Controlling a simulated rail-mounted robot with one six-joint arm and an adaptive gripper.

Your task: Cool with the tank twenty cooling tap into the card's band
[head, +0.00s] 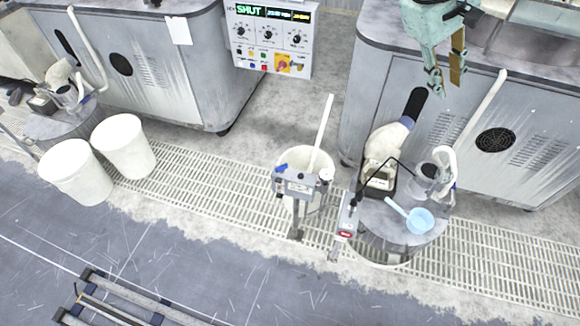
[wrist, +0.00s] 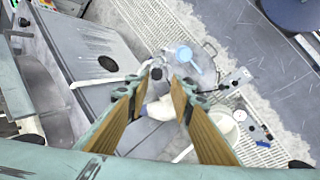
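My gripper (head: 446,80) hangs at the upper right, in front of the right cabinet. It is open and empty; its two brown fingers stand apart in the wrist view (wrist: 160,88). A white tub (head: 287,160) with a slanting white pipe (head: 322,130) stands on the floor grating. A grey fixture with a small display (head: 299,187) stands at its front. Right of it is a grey handle-like unit with a red label (head: 346,218); I cannot tell which part is the cooling tap. A control panel (head: 270,35) reads SHUT. I cannot identify the tank number or the card.
A round stand (head: 410,238) carries a light blue dipper (head: 419,220), a clear jug (head: 424,180) and a dark box (head: 380,180). Two white bins (head: 76,172) stand left. The right cabinet (head: 385,85) is beneath my gripper. The grey front floor (head: 190,240) is mostly clear.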

